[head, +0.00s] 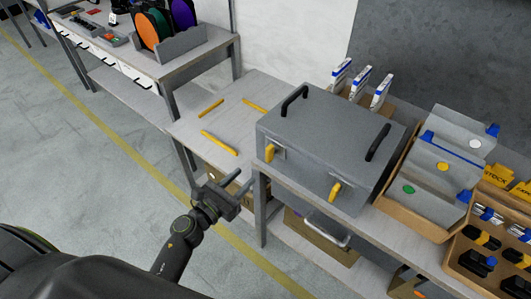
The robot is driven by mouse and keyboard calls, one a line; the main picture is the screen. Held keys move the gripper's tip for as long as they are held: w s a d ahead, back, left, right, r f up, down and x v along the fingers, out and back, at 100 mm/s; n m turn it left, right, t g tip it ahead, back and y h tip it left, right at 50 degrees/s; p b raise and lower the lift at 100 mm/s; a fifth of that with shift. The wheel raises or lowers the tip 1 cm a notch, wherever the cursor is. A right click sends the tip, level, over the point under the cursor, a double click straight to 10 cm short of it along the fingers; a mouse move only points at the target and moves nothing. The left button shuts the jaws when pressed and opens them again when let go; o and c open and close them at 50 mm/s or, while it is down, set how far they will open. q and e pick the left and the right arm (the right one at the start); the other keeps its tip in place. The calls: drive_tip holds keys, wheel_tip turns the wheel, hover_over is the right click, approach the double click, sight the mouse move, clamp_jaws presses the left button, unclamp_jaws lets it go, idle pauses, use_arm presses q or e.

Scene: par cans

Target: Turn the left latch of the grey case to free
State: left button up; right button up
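The grey case (325,135) stands on the workbench, closed, with two black handles on its lid. Its left latch (269,152) is yellow and points roughly upright on the front face. The right latch (335,191) is also yellow and sits slightly tilted. My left gripper (246,179) is in front of the bench edge, below and to the left of the left latch, apart from the case. Its two fingers are spread with nothing between them. My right gripper is out of view.
Yellow bars (219,143) lie on the bench left of the case. White-and-blue packs (361,83) stand behind it. A cardboard tray with grey cases (440,162) is close on the right. A wire-handled box (322,241) sits on the lower shelf. Floor space is free at left.

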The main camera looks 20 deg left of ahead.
sight(267, 155)
use_arm(q)
drive_tip(key=p+x, duration=0.1)
drive_tip(key=x, duration=1)
drive_tip(key=shift+w+f, duration=0.1)
drive_tip(key=shift+w, duration=0.05)
clamp_jaws()
